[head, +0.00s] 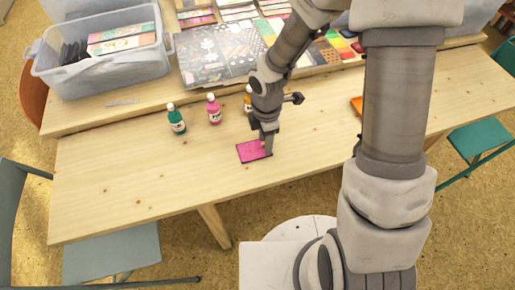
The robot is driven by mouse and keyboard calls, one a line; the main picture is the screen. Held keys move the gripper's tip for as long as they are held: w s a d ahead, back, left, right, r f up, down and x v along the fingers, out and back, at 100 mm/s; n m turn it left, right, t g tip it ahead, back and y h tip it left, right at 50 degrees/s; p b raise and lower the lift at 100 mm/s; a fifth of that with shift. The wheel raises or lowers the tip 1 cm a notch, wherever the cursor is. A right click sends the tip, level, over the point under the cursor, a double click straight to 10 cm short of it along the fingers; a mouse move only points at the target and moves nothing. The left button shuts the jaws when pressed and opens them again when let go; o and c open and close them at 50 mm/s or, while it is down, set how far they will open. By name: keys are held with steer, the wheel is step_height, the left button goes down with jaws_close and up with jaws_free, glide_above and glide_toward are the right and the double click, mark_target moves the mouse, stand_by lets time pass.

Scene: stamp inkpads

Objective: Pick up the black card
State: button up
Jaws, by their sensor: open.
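A flat pink rectangle (251,151) with a thin dark border lies on the wooden table near its front middle. My gripper (267,147) points down at its right edge; the jaws are open, and I cannot tell whether they touch it. The fingers hide part of that edge. I cannot make out a single separate black card on the bare table. Several dark, card-like things (74,53) stand in the clear plastic bin (108,71) at the back left.
A green bottle (176,119), a pink bottle (214,110) and a yellow bottle (247,99), partly behind my arm, stand behind the pink rectangle. Patterned sheets (205,57) cover the back. An orange thing (357,104) lies right. The front left table is clear.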

steer(key=shift+c, duration=0.3)
jaws_close()
steer(key=shift+r, duration=0.1)
steer(key=shift+r, duration=0.45)
step_height(320, 180, up, 4)
steer(key=shift+w+p, duration=0.1)
steer(key=shift+p, duration=1.05)
steer(key=s+d+r+p, duration=0.3)
steer(key=d+r, duration=0.3)
steer(key=d, duration=0.5)
steer(key=shift+s+p, duration=0.4)
steer(key=shift+p, duration=0.25)
